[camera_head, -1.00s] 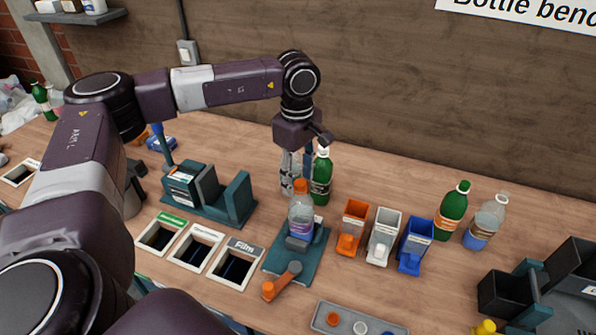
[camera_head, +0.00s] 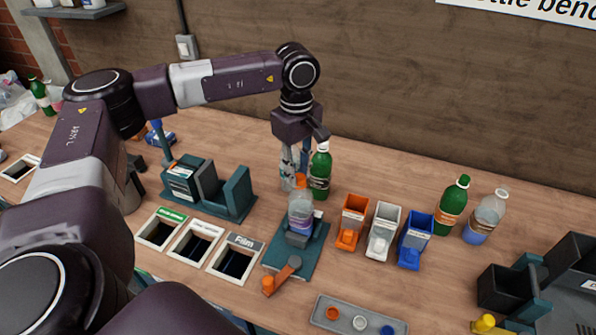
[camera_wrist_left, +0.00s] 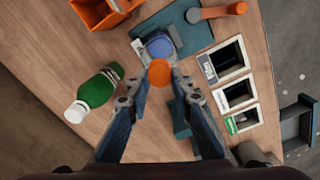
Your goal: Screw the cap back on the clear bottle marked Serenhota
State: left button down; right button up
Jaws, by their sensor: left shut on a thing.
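A clear bottle (camera_head: 300,213) with a purple label stands upright in a clamp on a teal base (camera_head: 313,256); its lettering is too small to read. My left gripper (camera_head: 298,172) points down over this bottle. In the left wrist view its fingertips (camera_wrist_left: 159,78) are closed on an orange cap (camera_wrist_left: 159,72). The cap also shows in the head view (camera_head: 300,182), at the bottle's mouth. I cannot tell whether it touches the neck or sits just above. Another clear bottle (camera_head: 486,217) with a blue label stands at the right. My right gripper is out of view.
A green bottle (camera_head: 320,172) stands close behind the clamped one; another (camera_head: 452,206) is farther right. Orange (camera_head: 352,222), white (camera_head: 382,231) and blue (camera_head: 415,242) dispensers stand right of the clamp. An orange-knobbed lever (camera_head: 281,275) and a cap tray (camera_head: 345,319) lie in front.

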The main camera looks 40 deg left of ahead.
pick_arm(q)
jog(key=shift+f+m, duration=0.1)
jog(key=shift+m, duration=0.6)
jog(key=c, duration=1.6)
grip_release()
jog(key=shift+s, duration=0.1)
